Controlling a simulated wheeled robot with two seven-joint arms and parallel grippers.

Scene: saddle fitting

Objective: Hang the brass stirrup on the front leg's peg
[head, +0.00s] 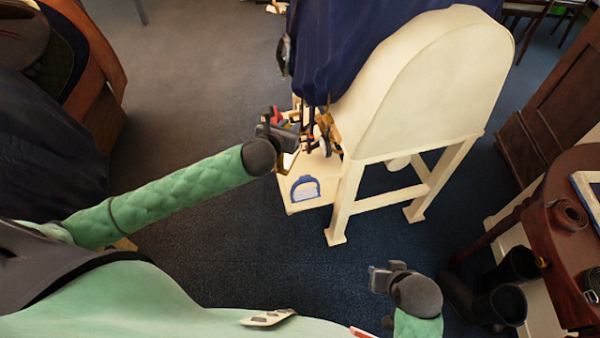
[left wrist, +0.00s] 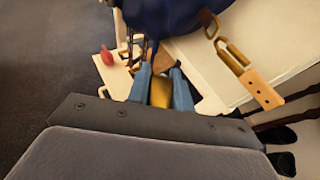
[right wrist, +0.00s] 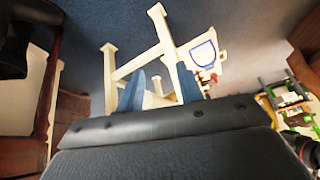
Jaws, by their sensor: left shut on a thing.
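My left gripper (head: 289,128) is at the near left side of the cream stand (head: 405,95), above its low shelf. In the left wrist view its blue fingers (left wrist: 161,76) are shut on a brass piece, which I take to be the brass stirrup (left wrist: 160,93). Most of the piece is hidden by the fingers and gripper body. The stand's front leg (head: 345,203) shows in the head view; I cannot make out a peg on it. My right gripper (head: 377,279) is empty, low at the front right, with its fingers (right wrist: 160,84) apart.
A dark blue cover (head: 345,45) drapes over the stand. A brass buckle (left wrist: 234,55) and tan strap hang close by. A wooden table (head: 545,215) and black boots (head: 505,290) stand at right.

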